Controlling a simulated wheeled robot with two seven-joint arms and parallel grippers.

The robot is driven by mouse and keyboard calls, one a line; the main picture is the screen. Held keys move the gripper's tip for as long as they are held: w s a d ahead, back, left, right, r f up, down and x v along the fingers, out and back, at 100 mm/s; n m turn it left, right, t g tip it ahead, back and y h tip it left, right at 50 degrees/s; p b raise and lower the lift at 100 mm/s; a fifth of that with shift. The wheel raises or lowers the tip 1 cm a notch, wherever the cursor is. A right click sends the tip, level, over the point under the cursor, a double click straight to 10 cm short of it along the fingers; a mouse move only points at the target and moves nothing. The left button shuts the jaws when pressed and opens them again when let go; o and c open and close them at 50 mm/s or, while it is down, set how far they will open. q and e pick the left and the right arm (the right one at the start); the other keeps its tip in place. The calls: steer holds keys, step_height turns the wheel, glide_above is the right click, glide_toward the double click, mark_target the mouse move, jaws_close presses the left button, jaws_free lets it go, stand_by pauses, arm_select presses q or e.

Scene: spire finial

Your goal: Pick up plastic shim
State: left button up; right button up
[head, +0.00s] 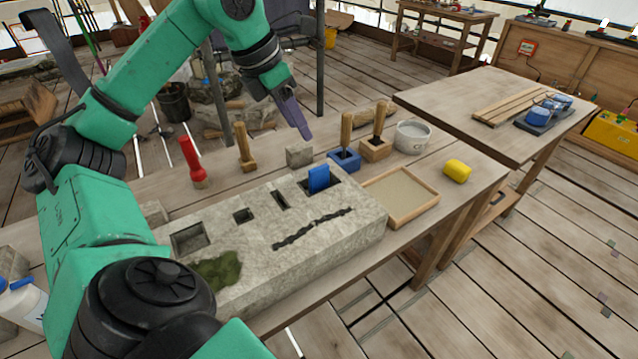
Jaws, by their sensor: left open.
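A blue flat piece, which looks like the plastic shim (318,179), stands upright in a square socket at the far right end of the grey stone block (330,228). Its lower part is hidden in the socket. My left gripper (303,134) is open, pointing down above the back of the table, up and left of the blue piece in the picture. It is apart from the blue piece. My right gripper is not in view.
Behind the block stand a red-handled tool (190,160), a wooden-handled tool (244,147), a small stone cube (299,155) and two chisels in blue and wooden holders (345,158). A shallow wooden tray (402,220), a white pot (412,136) and a yellow piece (457,170) lie right.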

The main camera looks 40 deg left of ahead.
arm_select(q)
steer(key=b, duration=0.2)
glide_toward(318, 168)
steer(key=f, duration=0.1)
steer(key=x, duration=0.9)
steer(key=shift+w+d+f+p, duration=0.1)
steer(key=shift+w+f+p, duration=0.15)
steer(key=shift+w+p, duration=0.1)
jaws_close()
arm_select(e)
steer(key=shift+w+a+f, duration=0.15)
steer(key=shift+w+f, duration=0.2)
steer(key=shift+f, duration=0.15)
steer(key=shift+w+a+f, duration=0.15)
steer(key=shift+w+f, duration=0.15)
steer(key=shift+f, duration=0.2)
